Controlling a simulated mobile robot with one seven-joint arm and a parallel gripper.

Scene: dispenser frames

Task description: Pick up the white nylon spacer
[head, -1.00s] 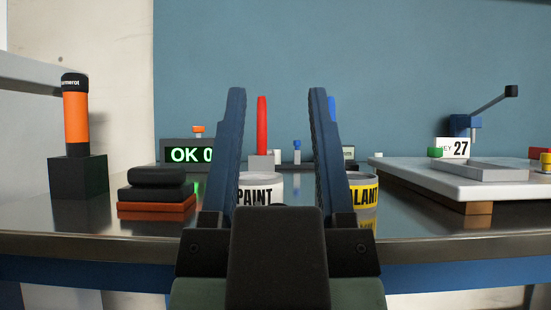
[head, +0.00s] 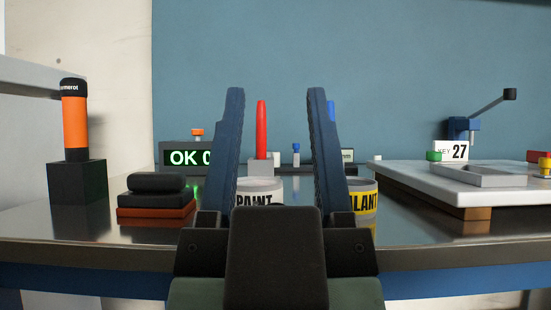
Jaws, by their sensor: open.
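I cannot clearly make out the white nylon spacer. A small white piece (head: 377,157) lies at the back of the bench, left of the white board, too small to identify. My gripper (head: 276,92) is open, its two blue fingers pointing up and apart in the middle of the view. Nothing is held between them; a red upright piece on a grey block shows in the gap, farther back. The fingers hide parts of the bench behind them.
A paint can (head: 259,190) and a sealant can (head: 363,197) stand behind the fingers. Left are an OK display (head: 188,157), a black-and-red stacked object (head: 157,195) and an orange-black cylinder (head: 75,122) on a block. A white board (head: 420,183) with a tray is right.

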